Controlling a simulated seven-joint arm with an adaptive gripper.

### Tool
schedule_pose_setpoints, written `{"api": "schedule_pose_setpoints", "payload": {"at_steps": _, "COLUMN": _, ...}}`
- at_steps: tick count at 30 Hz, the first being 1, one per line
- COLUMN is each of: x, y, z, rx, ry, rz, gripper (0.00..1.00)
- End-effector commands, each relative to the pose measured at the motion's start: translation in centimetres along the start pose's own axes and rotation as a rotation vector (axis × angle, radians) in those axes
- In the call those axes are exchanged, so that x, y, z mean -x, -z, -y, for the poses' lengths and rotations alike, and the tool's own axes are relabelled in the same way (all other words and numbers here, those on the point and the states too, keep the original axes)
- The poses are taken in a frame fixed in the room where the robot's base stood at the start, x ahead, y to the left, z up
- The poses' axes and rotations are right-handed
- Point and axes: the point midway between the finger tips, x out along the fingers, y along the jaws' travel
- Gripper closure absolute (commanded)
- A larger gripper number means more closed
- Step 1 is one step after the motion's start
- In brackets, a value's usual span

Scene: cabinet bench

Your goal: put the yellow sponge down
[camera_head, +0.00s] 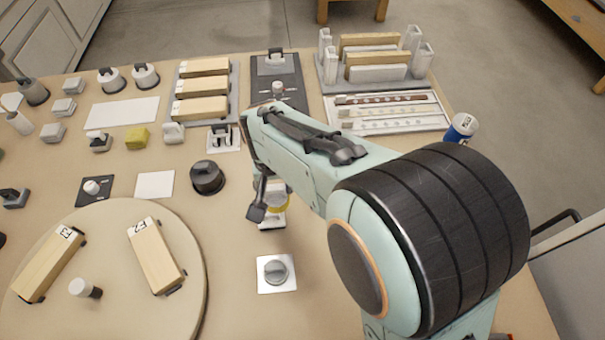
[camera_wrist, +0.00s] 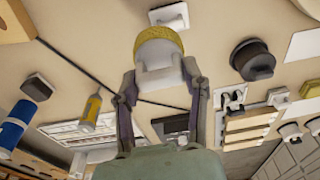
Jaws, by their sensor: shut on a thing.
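My gripper (camera_wrist: 160,76) is shut on a piece with a rough yellow rounded pad and a pale body, which I take for the yellow sponge (camera_wrist: 160,39). The pale body sits between the two fingers and the yellow pad faces away from my palm. In the head view my gripper (camera_head: 268,205) is partly hidden by my arm, and only a little yellow shows beside it. I cannot tell whether the sponge touches the bench. A separate yellow-green block (camera_head: 137,137) lies at the left in the head view.
A white plate with a grey knob (camera_head: 277,272) lies near my gripper. A black round knob (camera_head: 207,177) stands left of it. A round board (camera_head: 190,300) with wooden blocks fills the lower left. A blue can (camera_head: 461,128) stands at the right. Bare bench lies around the knobs.

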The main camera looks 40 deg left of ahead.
Motion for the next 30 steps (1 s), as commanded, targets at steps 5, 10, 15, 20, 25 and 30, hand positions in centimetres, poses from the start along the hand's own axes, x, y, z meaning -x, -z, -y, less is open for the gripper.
{"api": "schedule_pose_setpoints", "payload": {"at_steps": 5, "x": 0.2, "y": -0.4, "z": -0.2, "rx": -0.004, "ry": 0.0, "rz": 0.001, "gripper": 0.83}}
{"api": "schedule_pose_setpoints", "payload": {"at_steps": 10, "x": 0.0, "y": -0.1, "z": -2.9, "rx": -0.118, "ry": -0.013, "rz": 0.005, "gripper": 0.83}}
{"api": "schedule_pose_setpoints", "payload": {"at_steps": 15, "x": -0.5, "y": -0.3, "z": -10.2, "rx": -0.438, "ry": -0.047, "rz": 0.013, "gripper": 0.83}}
{"api": "schedule_pose_setpoints", "payload": {"at_steps": 20, "x": -0.8, "y": -2.8, "z": -19.2, "rx": -0.866, "ry": -0.092, "rz": 0.023, "gripper": 0.83}}
{"api": "schedule_pose_setpoints", "payload": {"at_steps": 25, "x": -0.8, "y": -8.2, "z": -28.2, "rx": -1.373, "ry": -0.145, "rz": 0.028, "gripper": 0.83}}
{"api": "schedule_pose_setpoints", "payload": {"at_steps": 30, "x": -0.5, "y": -16.2, "z": -35.1, "rx": -1.903, "ry": -0.202, "rz": 0.029, "gripper": 0.83}}
